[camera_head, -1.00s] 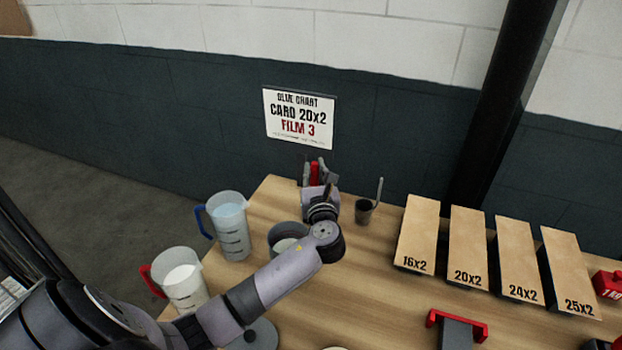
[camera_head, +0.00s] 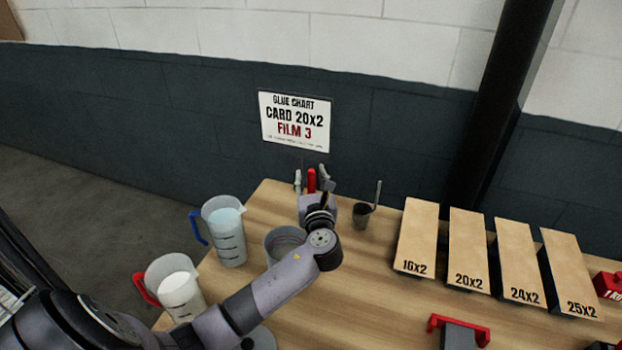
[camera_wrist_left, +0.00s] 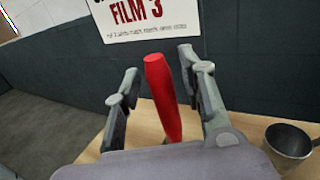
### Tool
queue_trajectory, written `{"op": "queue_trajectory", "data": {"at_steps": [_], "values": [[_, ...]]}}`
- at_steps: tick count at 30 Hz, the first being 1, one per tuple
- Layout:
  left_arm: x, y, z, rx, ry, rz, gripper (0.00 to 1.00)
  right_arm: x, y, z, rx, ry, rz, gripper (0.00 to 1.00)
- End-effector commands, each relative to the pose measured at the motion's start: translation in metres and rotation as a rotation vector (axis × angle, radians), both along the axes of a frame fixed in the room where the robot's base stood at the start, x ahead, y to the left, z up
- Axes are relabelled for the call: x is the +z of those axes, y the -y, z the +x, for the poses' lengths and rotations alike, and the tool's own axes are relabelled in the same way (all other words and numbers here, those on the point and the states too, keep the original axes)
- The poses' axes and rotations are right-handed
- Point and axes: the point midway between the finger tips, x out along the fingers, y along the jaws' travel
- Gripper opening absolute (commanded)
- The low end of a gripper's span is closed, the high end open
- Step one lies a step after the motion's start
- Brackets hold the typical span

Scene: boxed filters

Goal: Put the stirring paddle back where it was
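A red handle (camera_head: 311,181), which looks like the stirring paddle's, stands close to upright near the table's back edge, below the wall sign. It also shows in the left wrist view (camera_wrist_left: 164,98). My left gripper (camera_head: 312,178) is around it, with one finger on each side. In the left wrist view the fingers (camera_wrist_left: 158,85) are spread, with a visible gap between each finger and the handle. The paddle's lower end, and whatever supports it, is hidden behind my gripper. A grey pot (camera_head: 285,238) stands just left of my left wrist, partly hidden by my arm. My right gripper is out of view.
A small metal cup with a thin upright rod (camera_head: 361,216) stands close to the right of my gripper. Blue-handled (camera_head: 226,237) and red-handled (camera_head: 178,290) jugs stand left. Several labelled boards (camera_head: 467,250) are at right. The glue chart sign (camera_head: 295,122) hangs behind.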

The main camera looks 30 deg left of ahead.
Motion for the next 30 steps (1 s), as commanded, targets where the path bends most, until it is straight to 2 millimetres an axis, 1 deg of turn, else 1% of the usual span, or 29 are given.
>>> {"op": "queue_trajectory", "data": {"at_steps": [5,7,11,18,21,25,30], "values": [[0.006,0.000,0.000,0.000,0.001,0.000,0.37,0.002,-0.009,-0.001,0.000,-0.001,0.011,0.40],[0.003,0.006,-0.006,-0.002,-0.001,-0.001,0.37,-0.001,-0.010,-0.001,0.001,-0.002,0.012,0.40],[0.002,0.021,-0.024,-0.003,0.001,-0.002,0.37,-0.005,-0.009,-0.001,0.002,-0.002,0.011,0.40],[0.002,0.055,-0.064,-0.002,0.001,-0.002,0.37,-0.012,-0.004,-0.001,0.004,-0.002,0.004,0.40],[0.002,0.066,-0.076,-0.002,0.001,-0.002,0.37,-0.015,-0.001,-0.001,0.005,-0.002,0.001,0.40],[0.003,0.074,-0.087,0.000,0.001,0.000,0.37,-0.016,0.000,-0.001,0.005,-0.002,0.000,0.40],[0.004,0.078,-0.091,0.000,0.001,0.000,0.37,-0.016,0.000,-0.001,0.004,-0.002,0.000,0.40]]}}
